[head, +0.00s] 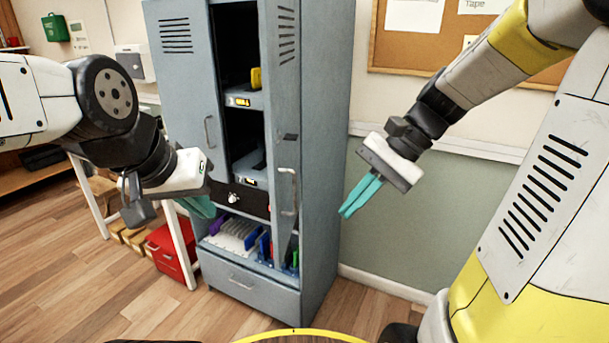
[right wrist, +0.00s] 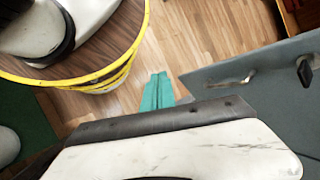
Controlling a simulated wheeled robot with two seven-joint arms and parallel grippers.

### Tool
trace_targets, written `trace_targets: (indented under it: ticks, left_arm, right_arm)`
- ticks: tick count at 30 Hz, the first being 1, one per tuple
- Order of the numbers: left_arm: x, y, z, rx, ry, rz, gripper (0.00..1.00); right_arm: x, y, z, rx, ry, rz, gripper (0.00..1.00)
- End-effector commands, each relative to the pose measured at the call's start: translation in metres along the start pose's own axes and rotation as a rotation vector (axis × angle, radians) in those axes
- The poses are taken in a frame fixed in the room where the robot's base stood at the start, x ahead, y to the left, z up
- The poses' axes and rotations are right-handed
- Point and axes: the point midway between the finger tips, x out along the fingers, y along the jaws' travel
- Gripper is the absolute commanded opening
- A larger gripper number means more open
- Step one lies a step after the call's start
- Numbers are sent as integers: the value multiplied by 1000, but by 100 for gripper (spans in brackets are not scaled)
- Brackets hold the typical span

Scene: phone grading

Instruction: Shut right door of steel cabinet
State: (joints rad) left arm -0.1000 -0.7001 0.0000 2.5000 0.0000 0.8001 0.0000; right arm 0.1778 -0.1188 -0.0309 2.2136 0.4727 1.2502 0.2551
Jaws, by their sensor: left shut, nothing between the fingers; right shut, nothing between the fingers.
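The steel cabinet (head: 325,130) is tall and grey-blue and stands in the middle of the head view. Its right door (head: 286,95) stands partly open, with a pale handle (head: 288,190) on it. The shelves show through the gap beside it. The handle also shows in the right wrist view (right wrist: 235,83), on a grey panel (right wrist: 260,70). My right gripper (head: 347,212) is shut and empty, right of the cabinet and apart from it; its teal fingers show in the right wrist view (right wrist: 158,80). My left gripper (head: 203,208) is shut and empty before the cabinet's left side, partly hidden by its hand.
The left door (head: 182,75) covers the cabinet's left side; its exact angle is unclear. Devices with yellow displays (head: 243,98) sit inside. A lower drawer (head: 250,285) is shut. A red box (head: 170,255) stands on the floor at left. Open wall lies right of the cabinet.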

Motion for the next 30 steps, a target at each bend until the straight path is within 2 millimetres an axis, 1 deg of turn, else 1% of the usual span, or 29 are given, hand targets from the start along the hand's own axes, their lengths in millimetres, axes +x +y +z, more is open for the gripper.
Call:
trace_targets:
  ticks: [1,3,5,9,12,16,19,22,26,30]
  left_arm:
    - [0,0,0,0,0,0,0]
    - [0,0,0,0,0,0,0]
    - [0,0,0,0,0,0,0]
    - [0,0,0,0,0,0,0]
    - [0,0,0,0,0,0,0]
    - [0,0,0,0,0,0,0]
    - [0,0,0,0,0,0,0]
    - [0,0,0,0,0,0,0]
    - [0,0,0,0,0,0,0]
    - [0,0,0,0,0,0,0]
  right_arm:
    - [2,-5,-13,106,-86,-35,0]
    - [2,-14,-27,240,-204,-93,0]
    - [0,-20,-41,349,-304,-145,0]
    - [-8,-30,-83,573,-528,-275,0]
    - [-15,-31,-111,686,-660,-359,0]
    - [-22,-28,-138,775,-776,-437,0]
    - [-24,-26,-148,805,-819,-468,0]
    - [-23,-28,-148,813,-833,-477,0]
    - [-14,-39,-140,810,-834,-474,0]
    - [4,-57,-126,811,-833,-472,0]
